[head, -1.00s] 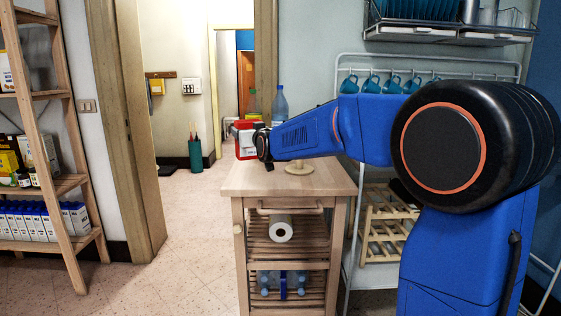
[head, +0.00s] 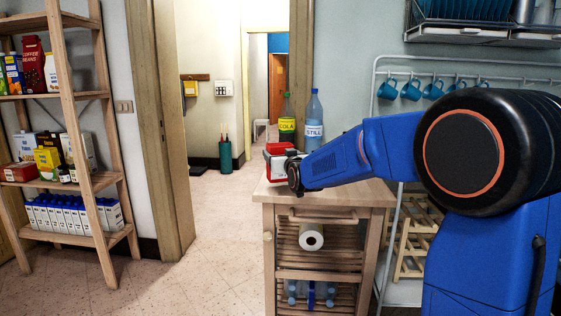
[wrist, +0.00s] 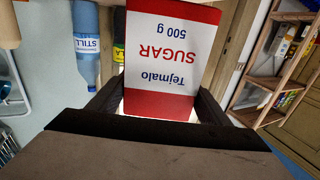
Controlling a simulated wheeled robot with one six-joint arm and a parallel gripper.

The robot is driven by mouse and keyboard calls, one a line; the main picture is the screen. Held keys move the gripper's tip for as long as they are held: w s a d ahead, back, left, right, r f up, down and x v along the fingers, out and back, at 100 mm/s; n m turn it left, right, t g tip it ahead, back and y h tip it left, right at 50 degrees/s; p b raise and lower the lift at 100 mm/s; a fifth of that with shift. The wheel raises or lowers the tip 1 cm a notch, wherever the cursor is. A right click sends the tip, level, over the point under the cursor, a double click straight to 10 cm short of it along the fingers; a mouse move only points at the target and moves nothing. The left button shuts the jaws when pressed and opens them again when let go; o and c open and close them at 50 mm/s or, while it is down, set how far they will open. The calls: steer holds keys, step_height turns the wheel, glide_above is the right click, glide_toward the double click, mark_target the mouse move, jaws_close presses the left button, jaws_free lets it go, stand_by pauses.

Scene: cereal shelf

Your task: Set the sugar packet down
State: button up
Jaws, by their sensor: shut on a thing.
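The sugar packet (wrist: 168,62) is red and white, with "Tejmalo SUGAR 500 g" on its face, upside down in the wrist view. My gripper (wrist: 160,105) is shut on it, one finger on each side. In the head view the packet (head: 278,150) shows at the end of my arm, above the far left part of the wooden trolley's top (head: 345,192). My gripper (head: 290,172) partly hides it there. I cannot tell whether the packet's underside touches the top.
A cola bottle (head: 287,120) and a still-water bottle (head: 313,122) stand behind the packet. A wooden shelf (head: 75,187) with cartons and packs is at the left. The front of the trolley top looks clear. Floor is open between shelf and trolley.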

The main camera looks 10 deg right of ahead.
steer(key=shift+f, duration=1.15)
steer(key=o, duration=1.3)
steer(key=shift+f, duration=0.15)
steer(key=shift+r, duration=0.2)
steer(key=s, duration=0.8)
steer(key=s+d, duration=0.1)
steer(key=s, duration=0.3)
steer(key=shift+f, duration=0.1)
steer(key=s+d+f+g, duration=0.2)
steer(key=s+f+g, duration=0.2)
steer(key=s, duration=1)
steer(key=s+d+f+g, duration=0.2)
steer(key=s+f+g, duration=0.2)
steer(key=s+f, duration=0.4)
steer(key=s+d+f+g+h, duration=0.1)
steer(key=s+d+f+g, duration=0.2)
steer(key=s, duration=1.9)
step_height(320, 180, down, 4)
steer(key=shift+s+f+m+g, duration=0.1)
steer(key=shift+m+g, duration=0.3)
steer(key=shift+g, duration=0.7)
